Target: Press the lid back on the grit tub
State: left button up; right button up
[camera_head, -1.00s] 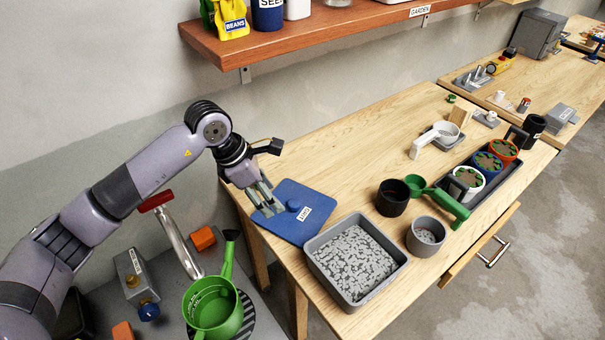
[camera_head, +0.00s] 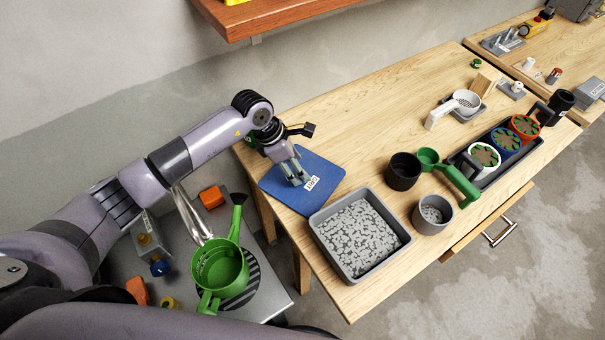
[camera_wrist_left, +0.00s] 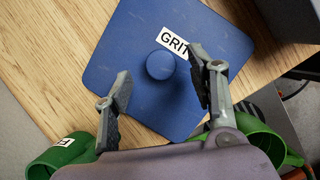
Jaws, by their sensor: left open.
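The blue square lid (camera_head: 322,167) with a GRIT label lies flat on the left end of the wooden bench, beside the tub. Its round blue knob (camera_wrist_left: 160,64) shows in the wrist view; in the head view my fingers hide it. My left gripper (camera_head: 297,178) is open over the lid, fingers pointing down. In the wrist view its fingertips (camera_wrist_left: 160,88) are spread to either side, just short of the knob. The grey square grit tub (camera_head: 384,266) stands uncovered to the right of the lid, full of grey grit. My right gripper is out of view.
A black pot (camera_head: 403,172), a grey pot (camera_head: 432,215) and a green scoop (camera_head: 458,182) stand right of the tub. A green watering can (camera_head: 222,268) stands on the lower grey surface at left. The bench behind the lid is clear.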

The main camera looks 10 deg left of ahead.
pick_arm(q)
jog(key=shift+x, duration=1)
jog(key=shift+d+f, duration=0.1)
jog(key=shift+f, duration=0.2)
jog(key=shift+c, duration=0.3)
jog(key=c, duration=0.7)
grip_shut()
jog(key=shift+r, duration=0.55)
notch_tip(320, 180, up, 9)
jog(key=b, duration=0.2)
jog(key=shift+b, duration=0.4)
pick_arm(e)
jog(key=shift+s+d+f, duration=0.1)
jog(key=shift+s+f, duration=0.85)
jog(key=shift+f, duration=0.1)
